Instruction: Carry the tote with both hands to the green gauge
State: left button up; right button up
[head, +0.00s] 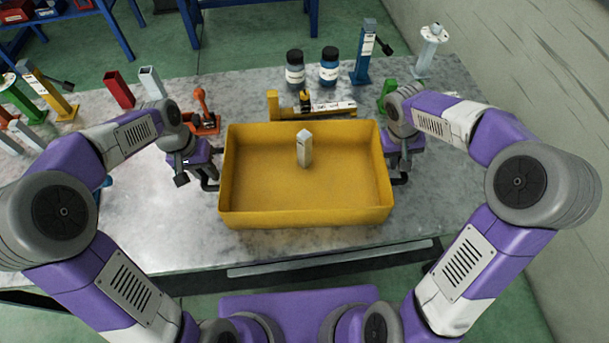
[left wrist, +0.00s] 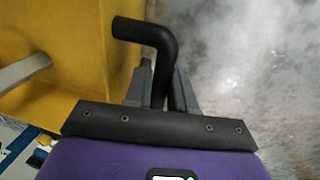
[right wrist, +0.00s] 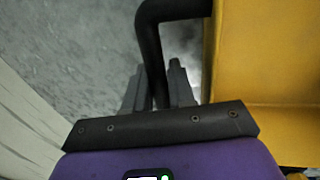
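The yellow tote (head: 305,219) is in the middle of the head view over the near part of the table, with a grey-white block (head: 304,149) standing inside it. My left gripper (head: 207,178) is at its left side; in the left wrist view its fingers (left wrist: 162,88) are shut on the black left handle (left wrist: 150,32). My right gripper (head: 402,176) is at its right side; in the right wrist view its fingers (right wrist: 158,88) are shut on the black right handle (right wrist: 148,35). I cannot tell whether the tote touches the table. A green gauge-like stand (head: 388,91) is behind my right gripper, partly hidden.
Behind the tote are a yellow tool (head: 330,111), two dark-capped jars (head: 295,70), a blue stand (head: 363,55) and an orange clamp (head: 205,118). Another green stand (head: 22,104) and a yellow stand (head: 48,92) are far left. The table (head: 150,220) is clear at front left.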

pick_arm(q)
grip_shut()
pick_arm(e)
grip_shut()
pick_arm(q)
jog(key=shift+r, duration=0.15)
pick_arm(e)
jog(key=shift+r, duration=0.2)
dwell(0.6)
